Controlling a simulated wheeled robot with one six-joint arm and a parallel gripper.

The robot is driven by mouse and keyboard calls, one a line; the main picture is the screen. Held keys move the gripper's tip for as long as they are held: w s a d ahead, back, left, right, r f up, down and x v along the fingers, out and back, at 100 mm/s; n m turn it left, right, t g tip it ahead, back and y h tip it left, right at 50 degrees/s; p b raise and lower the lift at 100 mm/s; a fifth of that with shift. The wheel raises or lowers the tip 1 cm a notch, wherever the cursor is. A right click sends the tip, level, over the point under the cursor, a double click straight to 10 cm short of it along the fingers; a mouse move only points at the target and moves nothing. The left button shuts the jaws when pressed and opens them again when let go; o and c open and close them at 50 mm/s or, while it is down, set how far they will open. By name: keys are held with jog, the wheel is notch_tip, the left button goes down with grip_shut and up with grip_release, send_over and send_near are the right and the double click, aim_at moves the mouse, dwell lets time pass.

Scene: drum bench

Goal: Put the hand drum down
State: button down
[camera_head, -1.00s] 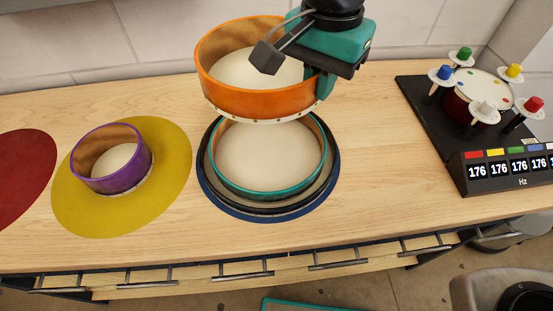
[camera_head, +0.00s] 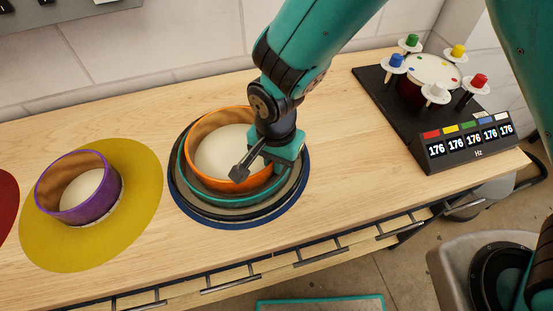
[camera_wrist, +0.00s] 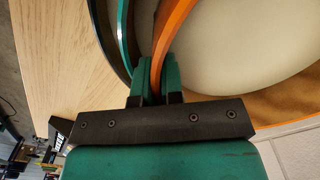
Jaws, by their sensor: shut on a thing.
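The orange hand drum (camera_head: 215,183) sits inside the larger teal-rimmed drum (camera_head: 190,188) in the head view, on the dark ring and blue mat (camera_head: 205,222). My gripper (camera_head: 284,168) is at its right side. In the wrist view, the gripper (camera_wrist: 155,85) has its two teal fingers closed on the orange rim (camera_wrist: 171,30), with the teal rim (camera_wrist: 123,35) just to the left of it. Whether the orange drum's underside touches the surface within the teal drum is hidden.
A purple drum (camera_head: 92,207) stands on a yellow mat (camera_head: 140,190) at left. A black board with a small drum (camera_head: 425,90), coloured knobs and a Hz display (camera_head: 475,147) stands at right. The wooden bench (camera_head: 345,160) is clear between.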

jog(key=shift+f, duration=0.3)
jog(key=shift+f, duration=0.35)
jog(key=c, duration=1.5)
grip_release()
jog(key=shift+c, duration=0.2)
jog(key=shift+r, duration=0.1)
notch_tip(320, 180, up, 13)
jog(key=shift+f+b, duration=0.15)
jog(key=shift+b, duration=0.6)
jog(key=s+d+r+n+y, duration=0.4)
jog(key=s+d+r+n, duration=0.6)
jog(key=d, duration=0.4)
jog(key=s+n, duration=0.1)
jog(key=n, duration=0.1)
jog(key=shift+s+r+n, duration=0.2)
jog(key=shift+r+n, duration=0.05)
jog(key=shift+n, duration=0.15)
